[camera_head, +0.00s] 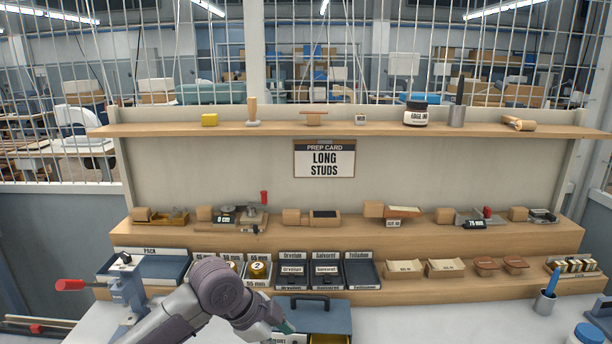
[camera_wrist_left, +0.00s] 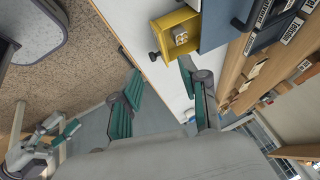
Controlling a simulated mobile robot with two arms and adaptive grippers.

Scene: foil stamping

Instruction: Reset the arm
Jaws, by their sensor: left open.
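My left arm (camera_head: 215,290) reaches in from the bottom left in the head view, bent over the bench front. Its gripper tip shows in part beside the blue box. In the left wrist view my left gripper (camera_wrist_left: 158,105) has its teal fingers spread apart with nothing between them. An open yellow drawer (camera_wrist_left: 160,42) with small pale pieces in it lies just beyond the fingers. The blue box (camera_head: 318,313) with a dark handle stands above that drawer. Another gripper with teal pads, apparently my right one (camera_wrist_left: 55,138), shows small at the lower left; its opening is unclear.
Behind stands a two-tier wooden rack with trays, blocks and black type cases (camera_head: 326,270). A red-handled press (camera_head: 125,285) stands at the left. White bench top is clear between the box and the cup.

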